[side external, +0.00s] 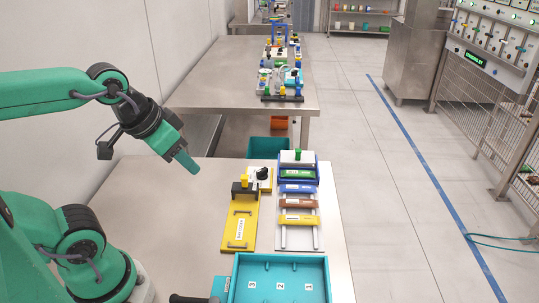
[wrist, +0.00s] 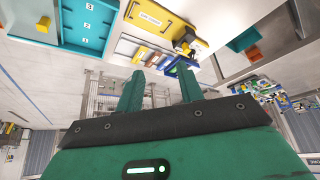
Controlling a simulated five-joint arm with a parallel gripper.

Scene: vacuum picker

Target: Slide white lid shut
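The white lid (side external: 291,158) has a green upright knob (side external: 298,153) and sits at the back end of a blue box (side external: 312,176). A green part of the box shows in front of the lid, so the lid does not cover all of it. The blue box also shows in the wrist view (wrist: 178,63), partly behind a finger. My gripper (side external: 190,165) is in the air to the left of the box, apart from it. In the wrist view its two green fingers (wrist: 160,82) stand apart with nothing between them.
A grey rack with blue, brown and yellow bars (side external: 298,219) lies in front of the box. A yellow board (side external: 237,237) with a black and yellow fixture stands to its left. A teal tray (side external: 281,260) is at the front. The table's left part is clear.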

